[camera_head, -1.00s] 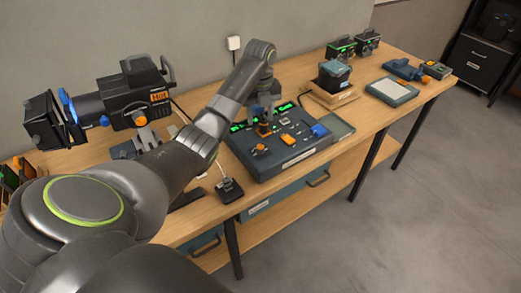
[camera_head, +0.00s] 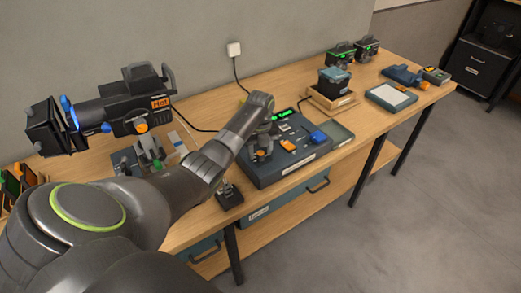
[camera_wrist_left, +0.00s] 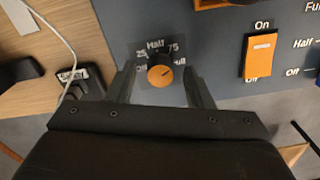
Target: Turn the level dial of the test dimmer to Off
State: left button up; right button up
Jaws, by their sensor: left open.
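The level dial (camera_wrist_left: 161,74) is a round knob with an orange cap, ringed by Off, 25, Half, 75 and Full marks. A short pale line on the cap seems to slant up and right; the exact setting is hard to read. In the head view the dial (camera_head: 261,153) sits at the left front of the dark blue-grey control panel (camera_head: 285,173). My left gripper (camera_wrist_left: 160,80) is open, with one finger on each side of the dial in the wrist view. I cannot tell whether either finger touches it. My right gripper is out of view.
An orange rocker switch (camera_wrist_left: 262,53) sits right of the dial. A small black device (camera_head: 229,196) stands left of the panel. A spotlight (camera_head: 115,110) is at the left. A boxed unit (camera_head: 334,82) and a pale-topped panel (camera_head: 391,96) stand farther right.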

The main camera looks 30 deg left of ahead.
pick_arm(q)
jog(key=shift+c, duration=0.4)
jog(key=c, duration=0.9)
